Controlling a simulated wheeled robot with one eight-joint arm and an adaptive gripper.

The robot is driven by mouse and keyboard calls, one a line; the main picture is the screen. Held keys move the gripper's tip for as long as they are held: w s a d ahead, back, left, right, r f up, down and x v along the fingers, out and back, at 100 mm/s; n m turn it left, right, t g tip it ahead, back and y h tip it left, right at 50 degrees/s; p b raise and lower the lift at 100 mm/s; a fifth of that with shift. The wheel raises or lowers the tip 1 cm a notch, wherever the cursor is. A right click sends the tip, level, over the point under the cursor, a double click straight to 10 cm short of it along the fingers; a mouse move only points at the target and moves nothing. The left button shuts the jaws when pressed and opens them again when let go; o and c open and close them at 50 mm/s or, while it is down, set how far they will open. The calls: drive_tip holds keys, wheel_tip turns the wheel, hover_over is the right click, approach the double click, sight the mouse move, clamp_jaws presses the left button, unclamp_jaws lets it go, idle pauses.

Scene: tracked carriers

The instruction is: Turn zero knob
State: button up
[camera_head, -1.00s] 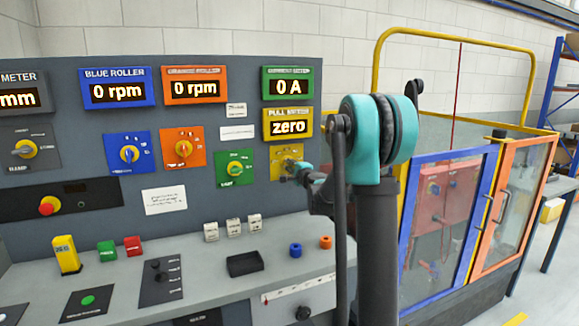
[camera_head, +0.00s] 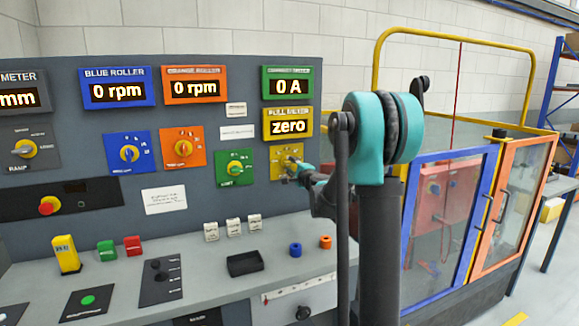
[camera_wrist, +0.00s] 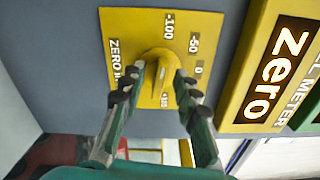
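The zero knob (camera_wrist: 157,86) is a round yellow knob with a raised grip bar. It sits on a yellow plate (camera_wrist: 121,28) marked ZERO, -100, -50 and 0. In the head view the plate (camera_head: 277,153) is on the panel below the yellow PULL METER display (camera_head: 288,125), which reads "zero". My gripper (camera_wrist: 161,72) has its fingertips on either side of the knob, with a gap to the grip bar visible on both sides. In the head view my gripper (camera_head: 292,168) partly covers the knob.
A green knob plate (camera_head: 235,168) is close on the left, with orange (camera_head: 183,147) and blue (camera_head: 129,153) knob plates further left. The grey desk (camera_head: 215,262) below carries switches and a black tray (camera_head: 245,264). A caged machine (camera_head: 445,200) stands on the right.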

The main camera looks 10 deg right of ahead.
drive_tip(key=v, duration=1)
drive_tip(key=shift+s, duration=0.2)
drive_tip(key=s+a+f+n+g+y, duration=0.1)
drive_tip(key=s+a+f+n+g, duration=0.25)
drive_tip(key=s+f+n, duration=0.4)
drive_tip(key=s+a+f+n+g+y, duration=0.1)
drive_tip(key=s+a+f+n+g, duration=0.3)
drive_tip(key=s, duration=0.6)
drive_tip(key=s+d+f+n+g+h, duration=0.2)
drive_tip(key=s+d+f+h, duration=0.1)
drive_tip(key=s+f, duration=0.4)
drive_tip(key=s+d+f+n+g+h, duration=0.3)
drive_tip(key=s+d+f, duration=0.2)
drive_tip(key=s, duration=0.9)
wheel_tip(320, 180, down, 4)
drive_tip(key=shift+d+r+g+h, duration=0.2)
drive_tip(key=shift+d+g+h, duration=0.1)
drive_tip(key=shift+d+g, duration=0.1)
